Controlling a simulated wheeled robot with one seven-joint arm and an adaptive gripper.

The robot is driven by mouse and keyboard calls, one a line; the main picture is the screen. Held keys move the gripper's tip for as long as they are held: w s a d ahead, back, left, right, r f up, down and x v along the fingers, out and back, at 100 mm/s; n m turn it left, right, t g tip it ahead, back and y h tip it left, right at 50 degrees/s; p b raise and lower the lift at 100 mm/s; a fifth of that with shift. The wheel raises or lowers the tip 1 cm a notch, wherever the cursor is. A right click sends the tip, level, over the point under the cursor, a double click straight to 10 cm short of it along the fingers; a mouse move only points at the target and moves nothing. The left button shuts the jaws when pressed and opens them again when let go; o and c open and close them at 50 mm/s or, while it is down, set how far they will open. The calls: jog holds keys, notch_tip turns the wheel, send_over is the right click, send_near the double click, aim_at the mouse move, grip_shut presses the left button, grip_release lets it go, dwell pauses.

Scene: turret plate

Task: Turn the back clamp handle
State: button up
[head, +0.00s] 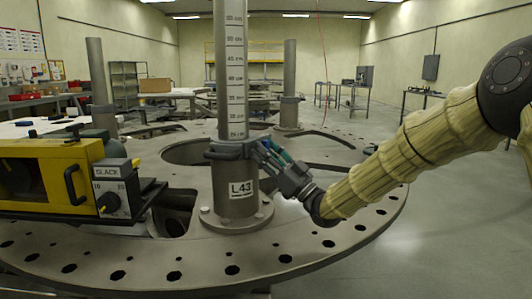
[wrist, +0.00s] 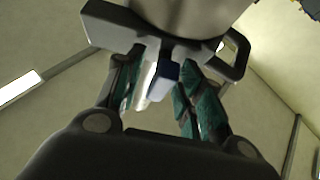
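A grey clamp (head: 235,149) sits around the tall front post (head: 230,190), which has a scale and an L43 label. My gripper (head: 272,155) is at the right side of this clamp. In the wrist view, a dark loop handle (wrist: 240,58) juts from the clamp's right side and a dark block from its left. A blue-grey tab (wrist: 164,78) lies between the fingers of my gripper (wrist: 160,90). The teal-padded fingers are apart, with a gap at the left of the tab; contact on the right is unclear.
A yellow machine (head: 50,172) marked SLACK, with a black handle and knob, stands at the left on the round perforated plate (head: 300,238). The plate has large openings. Another post (head: 97,75) rises at the back left. Open floor (head: 440,230) lies at the right.

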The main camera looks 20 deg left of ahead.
jog(key=v, duration=1.2)
dwell(0.3)
